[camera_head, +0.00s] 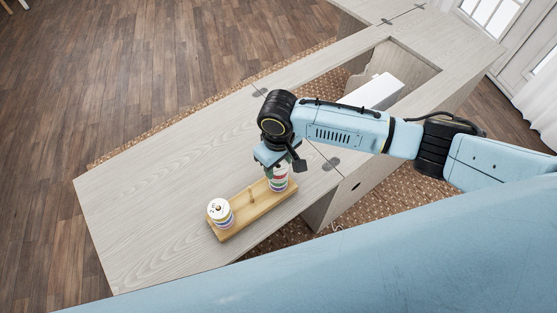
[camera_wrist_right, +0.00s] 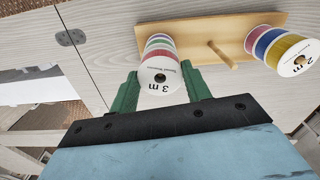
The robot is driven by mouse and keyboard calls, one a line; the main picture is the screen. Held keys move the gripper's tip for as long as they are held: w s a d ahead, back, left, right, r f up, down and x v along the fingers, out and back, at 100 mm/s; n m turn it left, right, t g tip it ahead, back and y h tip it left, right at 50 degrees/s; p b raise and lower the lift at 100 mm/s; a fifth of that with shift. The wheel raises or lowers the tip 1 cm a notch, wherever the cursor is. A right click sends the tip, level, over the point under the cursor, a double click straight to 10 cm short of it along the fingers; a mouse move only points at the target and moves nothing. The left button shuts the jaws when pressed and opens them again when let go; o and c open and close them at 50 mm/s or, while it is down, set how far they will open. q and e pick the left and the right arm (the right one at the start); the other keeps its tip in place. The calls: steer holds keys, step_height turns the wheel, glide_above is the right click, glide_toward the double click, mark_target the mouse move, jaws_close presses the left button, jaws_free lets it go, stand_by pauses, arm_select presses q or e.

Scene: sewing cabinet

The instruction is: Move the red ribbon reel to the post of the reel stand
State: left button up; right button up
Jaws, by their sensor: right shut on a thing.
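The reel stand (camera_head: 252,205) is a light wooden board with short upright posts, lying on the cabinet top. Its middle post (camera_head: 252,194) is bare; it also shows in the wrist view (camera_wrist_right: 222,54). A reel with a white "3 m" face and red ribbon, the red ribbon reel (camera_wrist_right: 160,78), is on top at one end, with green and pale bands below it. My right gripper (camera_head: 278,168) is above that end, its green fingers on both sides of this reel, shut on it. I cannot tell whether it is lifted clear. My left gripper is not in view.
A stack of reels marked "2 m" (camera_head: 219,210), with yellow, blue and red bands in the wrist view (camera_wrist_right: 284,50), stands at the other end of the board. The cabinet top (camera_head: 150,190) is clear on the left. A white machine (camera_head: 374,91) sits in the recess behind my arm.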

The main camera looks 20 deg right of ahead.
steer(key=shift+f, duration=0.1)
steer(key=o, duration=1)
step_height(320, 180, up, 14)
steer(key=shift+f+p, duration=0.25)
steer(key=shift+p, duration=0.35)
steer(key=shift+s+a+f, duration=0.1)
